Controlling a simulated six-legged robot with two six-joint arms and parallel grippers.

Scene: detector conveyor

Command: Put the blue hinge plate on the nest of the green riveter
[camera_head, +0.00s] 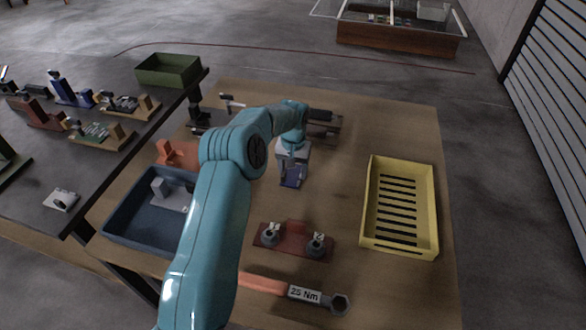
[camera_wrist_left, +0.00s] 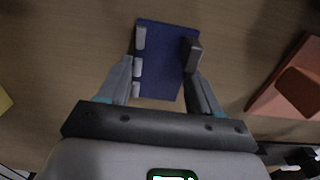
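The blue hinge plate (camera_wrist_left: 162,62) lies between the two fingers of my left gripper (camera_wrist_left: 160,70), with light knuckles along its left edge and a dark block at its right edge. The fingertips sit against both edges, so the gripper looks shut on it. In the head view the plate (camera_head: 292,179) shows below my left gripper (camera_head: 292,172), over the middle of the wooden table; any gap beneath is unclear. A green shape (camera_head: 8,165) is cut off at the left edge; I cannot tell whether it is the green riveter. My right gripper is not in view.
A yellow slotted crate (camera_head: 432,210) stands right and a blue-grey bin (camera_head: 125,228) left. A red fixture (camera_head: 295,240) and a torque wrench (camera_head: 300,293) lie in front. The dark left table (camera_head: 65,180) carries several devices and a green bin (camera_head: 168,70).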

